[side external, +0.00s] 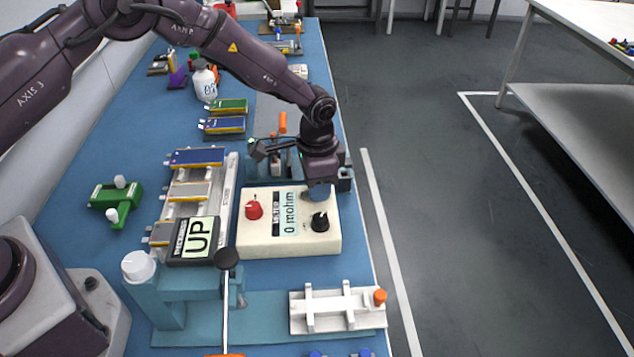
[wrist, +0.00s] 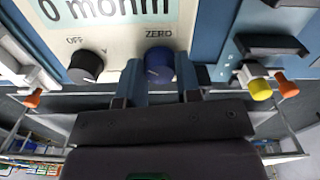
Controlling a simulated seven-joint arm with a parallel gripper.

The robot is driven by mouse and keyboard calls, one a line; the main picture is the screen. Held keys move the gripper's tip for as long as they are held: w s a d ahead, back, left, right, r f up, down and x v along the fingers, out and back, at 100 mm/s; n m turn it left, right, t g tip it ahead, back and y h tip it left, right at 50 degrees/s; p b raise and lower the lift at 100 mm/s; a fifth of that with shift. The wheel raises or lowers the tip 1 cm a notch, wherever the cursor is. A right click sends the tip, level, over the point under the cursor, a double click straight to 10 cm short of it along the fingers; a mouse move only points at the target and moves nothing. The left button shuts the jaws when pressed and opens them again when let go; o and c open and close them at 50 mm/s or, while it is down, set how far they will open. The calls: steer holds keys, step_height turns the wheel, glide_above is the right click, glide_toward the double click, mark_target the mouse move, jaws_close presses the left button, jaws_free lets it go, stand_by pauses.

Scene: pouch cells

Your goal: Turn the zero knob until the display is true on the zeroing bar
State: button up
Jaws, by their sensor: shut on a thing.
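The cream meter box (side external: 262,244) lies on the blue bench, with a red knob (side external: 253,210) and a black knob (side external: 319,221) on its face. Its display (side external: 291,213) reads "0 mohm"; part of it shows in the wrist view (wrist: 105,10). The blue zero knob (wrist: 160,66), under the label ZERO, sits between the fingertips of my gripper (wrist: 160,82). My gripper is shut on it, pointing down at the box's far right corner in the side view. The knob is mostly hidden there. I cannot make out the zeroing bar for certain.
A white fixture (side external: 335,310) lies at front right. Pouch cells on a rack (side external: 228,190) are left of the box. The bench edge is close on the right.

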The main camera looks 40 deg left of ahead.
steer(key=shift+r+n, duration=0.1)
steer(key=shift+n, duration=0.5)
steer(key=o, duration=0.9)
step_height(320, 180, up, 13)
steer(key=shift+f, duration=0.1)
